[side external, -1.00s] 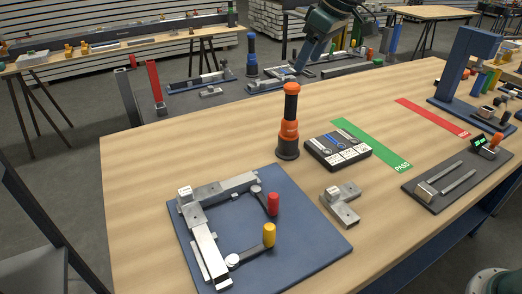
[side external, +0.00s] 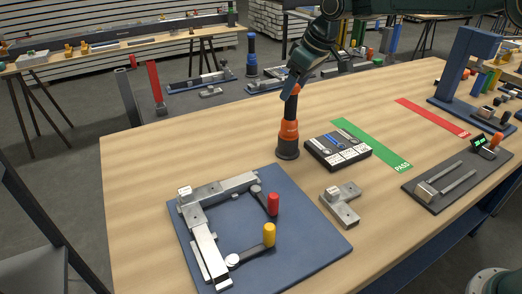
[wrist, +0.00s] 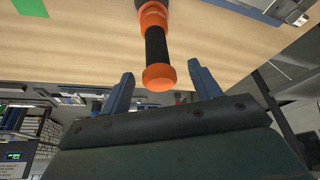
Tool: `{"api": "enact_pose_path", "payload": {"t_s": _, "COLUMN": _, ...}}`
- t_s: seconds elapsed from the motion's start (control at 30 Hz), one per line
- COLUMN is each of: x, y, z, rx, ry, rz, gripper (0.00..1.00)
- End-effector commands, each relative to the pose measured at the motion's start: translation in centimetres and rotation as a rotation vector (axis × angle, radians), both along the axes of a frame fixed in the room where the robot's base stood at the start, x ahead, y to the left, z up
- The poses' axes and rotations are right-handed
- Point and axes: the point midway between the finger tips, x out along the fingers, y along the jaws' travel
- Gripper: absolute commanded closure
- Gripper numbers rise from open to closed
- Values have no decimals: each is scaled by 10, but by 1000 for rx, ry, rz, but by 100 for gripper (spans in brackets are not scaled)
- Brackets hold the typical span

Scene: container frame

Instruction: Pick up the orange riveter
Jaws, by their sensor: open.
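The orange riveter (side external: 288,131) stands upright on the wooden table behind the blue fixture plate. It has a dark base, an orange body, a black grip and an orange cap. In the wrist view the riveter's orange cap (wrist: 159,77) and black grip lie between and just beyond the two blue fingers of my open gripper (wrist: 160,82). The fingers stand apart on either side, and I see no contact.
A blue plate (side external: 310,262) with metal bars and red and yellow handles lies in front. A black tool box (side external: 338,150) is close to the riveter's right. A metal bracket (side external: 341,205) and the green PASS strip (side external: 372,145) lie farther right. The table's left side is clear.

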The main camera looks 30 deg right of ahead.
Motion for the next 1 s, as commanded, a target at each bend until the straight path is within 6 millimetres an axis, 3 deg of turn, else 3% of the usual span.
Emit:
{"api": "enact_pose_path", "payload": {"t_s": 0.5, "x": 15, "y": 6, "z": -45, "rx": 0, "ry": 1, "rz": 0, "gripper": 37}}
{"api": "enact_pose_path", "payload": {"t_s": 1.0, "x": 16, "y": 7, "z": -48, "rx": 0, "ry": 0, "rz": 0, "gripper": 37}}
